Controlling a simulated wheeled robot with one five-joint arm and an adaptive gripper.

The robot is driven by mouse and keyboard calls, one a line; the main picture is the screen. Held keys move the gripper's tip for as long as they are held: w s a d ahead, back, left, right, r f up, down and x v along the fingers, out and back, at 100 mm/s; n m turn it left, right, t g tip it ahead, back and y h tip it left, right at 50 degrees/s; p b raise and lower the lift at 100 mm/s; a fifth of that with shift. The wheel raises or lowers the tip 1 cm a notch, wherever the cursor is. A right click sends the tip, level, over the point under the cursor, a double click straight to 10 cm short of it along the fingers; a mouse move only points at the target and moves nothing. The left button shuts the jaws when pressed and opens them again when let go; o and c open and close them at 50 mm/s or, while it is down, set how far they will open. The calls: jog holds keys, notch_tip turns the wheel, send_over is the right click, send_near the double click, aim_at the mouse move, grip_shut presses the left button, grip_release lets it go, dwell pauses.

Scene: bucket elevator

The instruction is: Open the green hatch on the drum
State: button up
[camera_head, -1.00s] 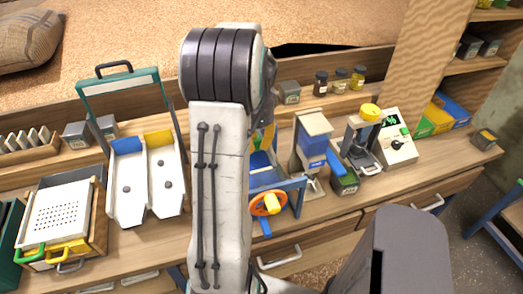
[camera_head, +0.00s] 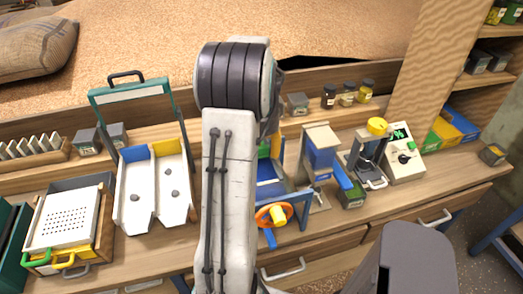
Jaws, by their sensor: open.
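The blue-framed machine (camera_head: 291,197) stands on the bench just right of my arm, with an orange handwheel (camera_head: 264,216) and yellow knob at its front. A small green patch (camera_head: 264,149) with yellow beside it shows at the arm's right edge. I cannot tell whether it is the hatch or whether it is open. The drum cannot be made out; my arm covers the machine's left part. My gripper is hidden behind my own arm, so its place relative to the hatch does not show.
Left of the arm are a white two-channel chute (camera_head: 134,198) and a perforated tray (camera_head: 63,219). To the right stand a blue-and-wood hopper (camera_head: 321,158), a press with yellow knob (camera_head: 376,127) and a meter box (camera_head: 403,152). A drawer handle (camera_head: 283,270) juts from the bench front.

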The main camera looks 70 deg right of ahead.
notch_tip(320, 180, up, 12)
dwell(0.7)
dwell(0.8)
